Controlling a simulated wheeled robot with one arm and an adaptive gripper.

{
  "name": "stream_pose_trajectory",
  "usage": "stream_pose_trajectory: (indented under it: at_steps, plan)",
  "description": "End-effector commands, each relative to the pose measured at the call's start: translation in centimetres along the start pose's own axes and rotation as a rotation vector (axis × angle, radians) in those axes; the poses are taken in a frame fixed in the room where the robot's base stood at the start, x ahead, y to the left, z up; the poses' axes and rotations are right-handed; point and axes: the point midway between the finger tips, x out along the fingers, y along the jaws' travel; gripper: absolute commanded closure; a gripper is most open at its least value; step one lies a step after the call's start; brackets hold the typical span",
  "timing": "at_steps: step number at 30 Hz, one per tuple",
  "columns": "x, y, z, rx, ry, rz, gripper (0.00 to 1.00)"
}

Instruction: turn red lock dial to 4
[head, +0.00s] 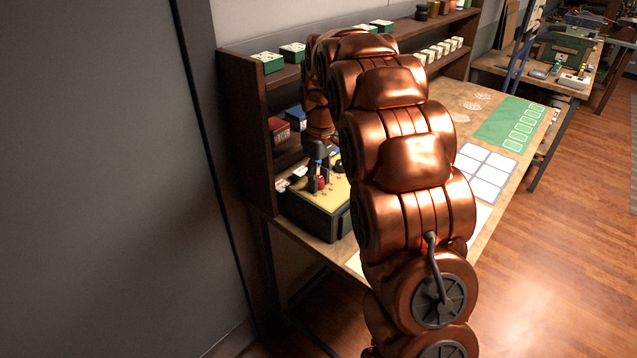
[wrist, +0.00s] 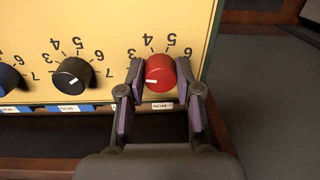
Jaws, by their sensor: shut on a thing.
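The red lock dial (wrist: 161,73) is on a yellow panel in the wrist view, with upside-down numerals around its far side. Its white mark points toward the lower left of the picture, away from the numerals that show above it. My gripper (wrist: 160,78) is shut on the dial, one purple-lined finger on each side. In the head view my gripper (head: 319,165) is at the top of the green box (head: 320,222) that carries the panel. Fingers and numerals are too small to read there.
A black dial (wrist: 73,79) stands left of the red one, and a blue dial (wrist: 8,79) is at the picture's left edge. Dark wooden shelving (head: 246,150) rises close behind the box. Small green boxes (head: 268,62) stand on its top. A green mat (head: 507,122) lies farther along the bench.

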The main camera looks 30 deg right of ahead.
Motion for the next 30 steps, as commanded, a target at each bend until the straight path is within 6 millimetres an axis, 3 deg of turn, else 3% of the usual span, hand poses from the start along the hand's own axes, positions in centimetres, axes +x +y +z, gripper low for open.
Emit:
stream_pose_trajectory:
  at_steps: [30]
  plan:
    - [-0.02, -0.15, -0.06, 0.904, 0.044, 0.0, 1.0]
